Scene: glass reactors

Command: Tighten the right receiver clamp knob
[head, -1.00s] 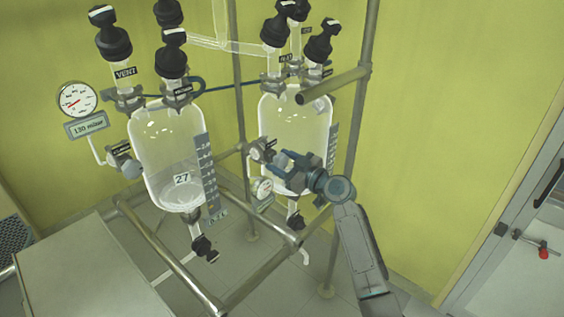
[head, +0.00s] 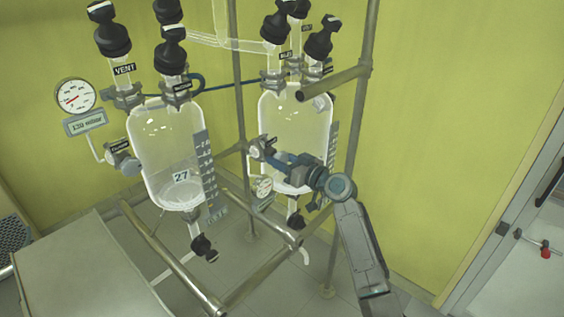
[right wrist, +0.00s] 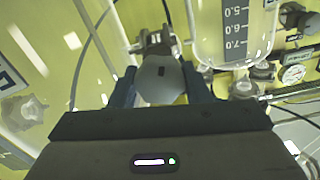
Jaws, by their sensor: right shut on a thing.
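The right receiver (head: 290,125) is a clear glass vessel on the pipe frame. A grey clamp (head: 260,148) sits at its left side, beside a small round gauge (head: 263,187). My right gripper (head: 276,157) reaches in from the right, in front of this vessel's lower part, with its blue fingers pointing at the clamp. In the right wrist view, a grey knob (right wrist: 162,80) with a dark slot sits between the fingers, which are shut on it. The clamp's metal body (right wrist: 152,43) shows behind the knob. In the head view the fingers hide the knob. My left gripper is not in view.
The left receiver (head: 168,160), marked 27, has its own side clamp knob (head: 128,165) and a pressure gauge (head: 75,97). Metal rails (head: 262,218) run below the vessels. A grey cabinet top (head: 75,260) stands at lower left. Floor at the lower right is mostly clear.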

